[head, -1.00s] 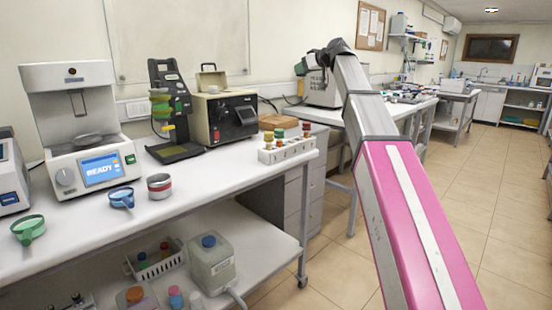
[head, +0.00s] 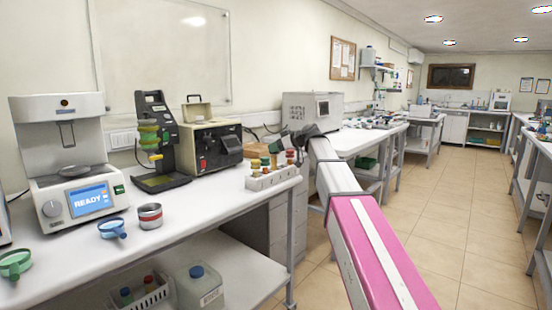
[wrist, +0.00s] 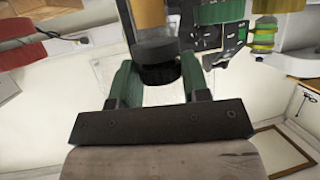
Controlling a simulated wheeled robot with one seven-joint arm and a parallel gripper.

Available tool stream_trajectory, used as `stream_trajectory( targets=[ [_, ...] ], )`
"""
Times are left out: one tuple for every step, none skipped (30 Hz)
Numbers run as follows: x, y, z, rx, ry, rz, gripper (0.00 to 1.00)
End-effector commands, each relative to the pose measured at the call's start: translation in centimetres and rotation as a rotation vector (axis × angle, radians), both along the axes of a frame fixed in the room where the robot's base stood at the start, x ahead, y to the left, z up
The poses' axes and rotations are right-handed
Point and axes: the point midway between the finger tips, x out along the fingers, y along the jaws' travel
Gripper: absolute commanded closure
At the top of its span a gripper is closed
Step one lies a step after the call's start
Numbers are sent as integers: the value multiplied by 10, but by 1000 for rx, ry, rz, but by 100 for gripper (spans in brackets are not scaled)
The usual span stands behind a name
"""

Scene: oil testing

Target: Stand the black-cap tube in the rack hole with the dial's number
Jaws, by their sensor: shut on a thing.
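In the wrist view my gripper (wrist: 157,64) has its green fingers closed around the black cap (wrist: 157,70) of a tube. The amber body of the tube (wrist: 149,22) extends away from the cap toward the top of the picture. In the head view my gripper (head: 283,143) is low over the back bench, just above the white rack (head: 270,180). The rack holds several tubes with coloured caps, and its hole numbers are too small to read. The white machine at left has a round dial (head: 51,208); its number cannot be read. Its blue screen (head: 89,199) shows READY.
The bench between tin and rack is clear.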

Motion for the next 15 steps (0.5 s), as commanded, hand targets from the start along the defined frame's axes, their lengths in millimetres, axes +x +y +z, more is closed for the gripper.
stream_trajectory(
  targets=[
    [0, 0, -4, 0, 1, 0, 94],
    [0, 0, -6, 0, 1, 0, 94],
    [0, 0, -10, 1, 2, -1, 94],
    [0, 0, -14, 1, 2, -1, 94],
    [0, 0, -18, 1, 2, -1, 94],
    [-1, 0, -23, 1, 2, -1, 94],
    [-1, 0, -27, 1, 2, -1, 94],
    [-1, 0, -31, 1, 2, -1, 94],
    [-1, 0, -36, 1, 2, -1, 94],
    [0, 0, -38, 1, 2, 0, 94],
    [0, 0, -39, 1, 2, -1, 94],
    [0, 0, -39, 2, 1, -1, 94],
    [0, 0, -39, 1, 0, 0, 94],
    [0, 0, -38, 1, 0, 0, 94],
    [0, 0, -38, 1, 0, 0, 94]
  ],
)
